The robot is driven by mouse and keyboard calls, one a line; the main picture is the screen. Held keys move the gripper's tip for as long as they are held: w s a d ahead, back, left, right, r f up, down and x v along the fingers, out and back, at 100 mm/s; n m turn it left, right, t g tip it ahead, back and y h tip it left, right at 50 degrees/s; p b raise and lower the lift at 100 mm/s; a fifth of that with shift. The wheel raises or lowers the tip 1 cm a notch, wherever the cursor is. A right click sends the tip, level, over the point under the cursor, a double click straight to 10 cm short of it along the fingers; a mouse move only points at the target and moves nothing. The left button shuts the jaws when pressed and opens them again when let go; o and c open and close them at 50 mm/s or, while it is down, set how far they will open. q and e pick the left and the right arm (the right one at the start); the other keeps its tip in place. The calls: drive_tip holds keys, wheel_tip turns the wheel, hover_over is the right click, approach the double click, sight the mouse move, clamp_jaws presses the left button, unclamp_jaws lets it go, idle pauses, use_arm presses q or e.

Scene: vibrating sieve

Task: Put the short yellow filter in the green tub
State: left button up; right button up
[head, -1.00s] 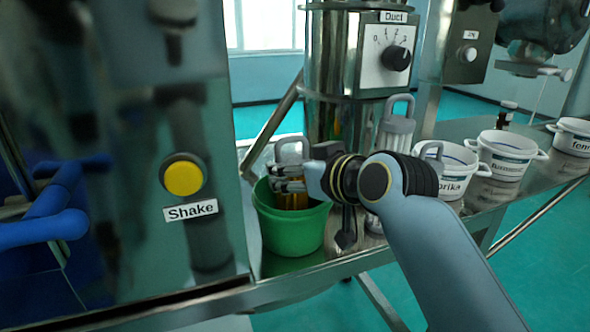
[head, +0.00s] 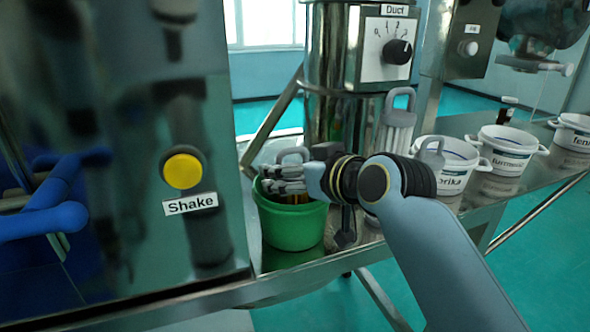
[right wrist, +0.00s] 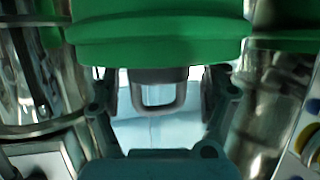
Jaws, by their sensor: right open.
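The green tub (head: 292,230) stands on the metal bench. The short yellow filter (head: 296,199) is upright inside it, mostly hidden by the tub wall and my fingers. Its grey loop handle (head: 293,153) rises above the rim. My right gripper (head: 277,179) is over the tub's mouth with its fingers around the filter's top. In the right wrist view, the open fingers (right wrist: 161,85) stand on either side of the grey handle (right wrist: 158,98), with gaps beside it. The tub (right wrist: 160,35) fills the top of that view. My left gripper is not in view.
A pale ribbed filter (head: 397,130) with a grey handle stands right of my gripper. Labelled white tubs (head: 505,152) line the bench to the right. The machine panel with a yellow Shake button (head: 183,171) is close on the left. The steel duct cylinder (head: 330,100) stands behind.

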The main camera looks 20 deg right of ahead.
drive_tip(key=shift+r, duration=0.35)
drive_tip(key=v, duration=1.2)
drive_tip(key=shift+r, duration=0.35)
